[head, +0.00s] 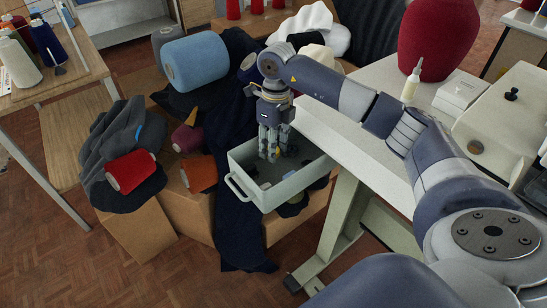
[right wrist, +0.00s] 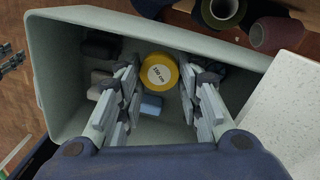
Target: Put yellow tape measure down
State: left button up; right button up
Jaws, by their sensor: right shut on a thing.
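The yellow tape measure (right wrist: 159,73) is a round disc with a white label reading 150 cm. My right gripper (right wrist: 160,80) is shut on it, with a finger on either side. In the head view my right gripper (head: 270,155) points down into a pale grey-green open bin (head: 264,198), whose walls also show in the right wrist view (right wrist: 45,75). The tape measure is hidden behind the fingers in the head view. I cannot tell whether it touches the bin floor.
Several dark and bluish small items lie in the bin, including a blue-grey block (right wrist: 151,105). Cardboard boxes (head: 140,225) with cloth and thread cones surround it. A white table (head: 350,135) stands close on the right.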

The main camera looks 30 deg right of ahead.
notch_tip(320, 180, down, 4)
jog(key=shift+r+b, duration=0.1)
jog(key=shift+b, duration=0.2)
pick_arm(q)
jog(key=shift+w+r, duration=0.2)
jog(key=shift+r, duration=0.7)
pick_arm(e)
jog(key=shift+f, duration=0.25)
jog(key=o, duration=0.6)
pick_arm(q)
jog(key=shift+w+r, duration=0.1)
jog(key=shift+r, duration=0.15)
pick_arm(e)
jog(key=shift+o, duration=0.2)
